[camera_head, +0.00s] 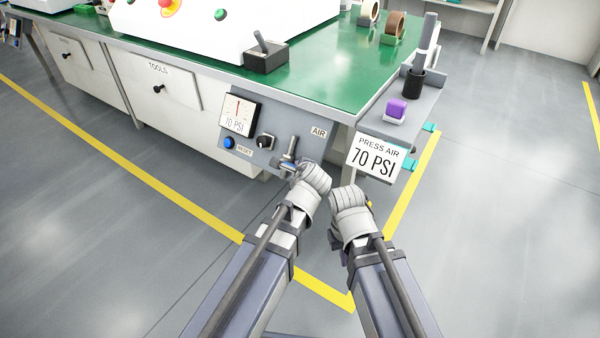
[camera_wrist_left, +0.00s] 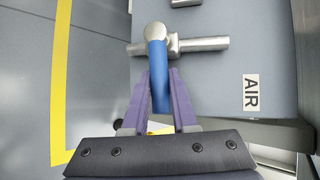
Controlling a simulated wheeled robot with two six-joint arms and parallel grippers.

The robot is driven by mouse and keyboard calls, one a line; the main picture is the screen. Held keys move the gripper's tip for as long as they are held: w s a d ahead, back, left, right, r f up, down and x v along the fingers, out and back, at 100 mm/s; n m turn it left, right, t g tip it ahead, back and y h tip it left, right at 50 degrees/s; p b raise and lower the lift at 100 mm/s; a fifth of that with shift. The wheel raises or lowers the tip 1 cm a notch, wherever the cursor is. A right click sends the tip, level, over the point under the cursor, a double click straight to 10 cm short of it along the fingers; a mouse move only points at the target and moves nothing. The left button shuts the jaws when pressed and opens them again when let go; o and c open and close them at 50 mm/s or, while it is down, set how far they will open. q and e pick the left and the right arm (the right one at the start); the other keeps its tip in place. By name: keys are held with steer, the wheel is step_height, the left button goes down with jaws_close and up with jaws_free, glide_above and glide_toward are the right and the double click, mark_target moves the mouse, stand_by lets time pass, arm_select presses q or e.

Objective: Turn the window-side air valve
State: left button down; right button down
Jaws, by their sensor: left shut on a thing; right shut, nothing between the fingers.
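The air valve (camera_wrist_left: 180,46) is a silver pipe fitting on the grey panel (camera_head: 272,127) beside the AIR label (camera_wrist_left: 251,93). Its blue lever (camera_wrist_left: 157,70) points toward my left wrist camera. My left gripper (camera_wrist_left: 160,88) has its purple fingers on either side of the lever and is shut on it. In the head view my left wrist hides part of the valve.
The panel carries a gauge (camera_head: 238,113), a blue button (camera_head: 229,143) and a black knob (camera_head: 265,142). Open floor lies right, past a yellow line (camera_head: 412,185).

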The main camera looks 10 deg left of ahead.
arm_select(q)
steer(key=shift+s+f+m+b, duration=0.15)
steer(key=shift+f+m+b, duration=0.1)
steer(key=shift+m+b, duration=0.1)
arm_select(e)
steer(key=shift+f, duration=0.6)
arm_select(q)
steer(key=c, duration=0.7)
jaws_free()
arm_select(e)
steer(key=shift+a, duration=0.1)
arm_select(q)
steer(key=shift+r, duration=0.1)
